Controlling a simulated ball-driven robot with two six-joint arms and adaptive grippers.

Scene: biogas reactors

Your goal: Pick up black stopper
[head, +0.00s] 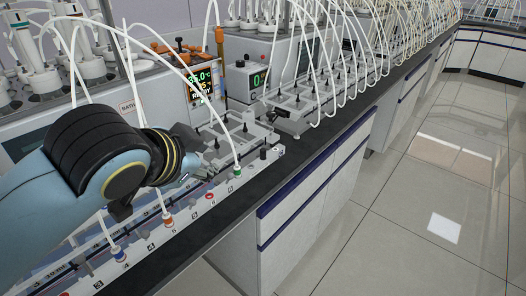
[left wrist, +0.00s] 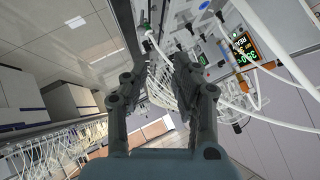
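A small black piece, likely the black stopper (head: 263,154), stands near the far end of the long white numbered rack (head: 190,222) on the bench. A green stopper (head: 238,171) with a white tube sits just nearer on the rack; it also shows in the left wrist view (left wrist: 148,33). My left gripper (head: 190,178) is above the near part of the rack, short of the black piece, its fingers partly hidden by my wrist. In the left wrist view my left gripper (left wrist: 160,66) has its two fingers apart with no object visibly held. My right gripper is not in view.
Orange (head: 168,220) and blue (head: 118,256) stoppers with tubes stand along the rack. White tubes arch over it near my arm. A lit display (head: 203,82) and a grey box (head: 252,70) stand behind. The floor (head: 420,190) at right is clear.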

